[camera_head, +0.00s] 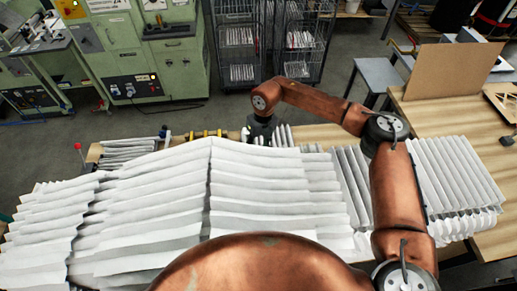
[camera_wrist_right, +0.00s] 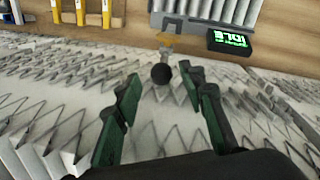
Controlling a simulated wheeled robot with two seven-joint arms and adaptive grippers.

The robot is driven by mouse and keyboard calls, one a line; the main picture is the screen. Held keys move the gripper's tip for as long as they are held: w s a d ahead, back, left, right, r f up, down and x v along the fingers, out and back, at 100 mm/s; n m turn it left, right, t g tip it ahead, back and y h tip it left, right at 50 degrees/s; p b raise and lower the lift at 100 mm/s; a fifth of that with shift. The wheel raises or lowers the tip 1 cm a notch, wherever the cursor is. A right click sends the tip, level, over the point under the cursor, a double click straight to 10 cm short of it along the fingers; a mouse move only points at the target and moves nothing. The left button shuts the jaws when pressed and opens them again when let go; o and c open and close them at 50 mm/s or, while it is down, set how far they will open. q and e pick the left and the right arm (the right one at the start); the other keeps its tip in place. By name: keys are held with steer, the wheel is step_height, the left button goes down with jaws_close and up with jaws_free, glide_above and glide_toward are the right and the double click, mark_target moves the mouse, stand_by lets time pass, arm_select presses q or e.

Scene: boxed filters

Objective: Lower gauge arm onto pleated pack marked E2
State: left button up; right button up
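In the right wrist view, the gauge arm shows as a tan piece (camera_wrist_right: 167,44) ending in a round black knob (camera_wrist_right: 161,74). My right gripper (camera_wrist_right: 159,80) is open, its dark green fingers on either side of the knob; contact cannot be told. In the head view my right gripper (camera_head: 262,127) is small and partly hidden at the back edge of the pleated packs. White pleated packs (camera_wrist_right: 158,122) lie beneath the fingers. No E2 mark is readable, so I cannot tell which pack is E2. My left gripper is not in view.
A black display (camera_wrist_right: 229,41) with green characters stands beside a grey ribbed block (camera_wrist_right: 205,10). Yellow-labelled items (camera_wrist_right: 93,12) lie at the back left. White pleated packs (camera_head: 270,190) cover most of the bench. A brown upright board (camera_head: 447,70) stands at right. Green machines (camera_head: 135,50) stand behind.

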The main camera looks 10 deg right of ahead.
steer(key=shift+f, duration=0.8)
steer(key=shift+c, duration=0.5)
jaws_close()
steer(key=shift+d, duration=0.1)
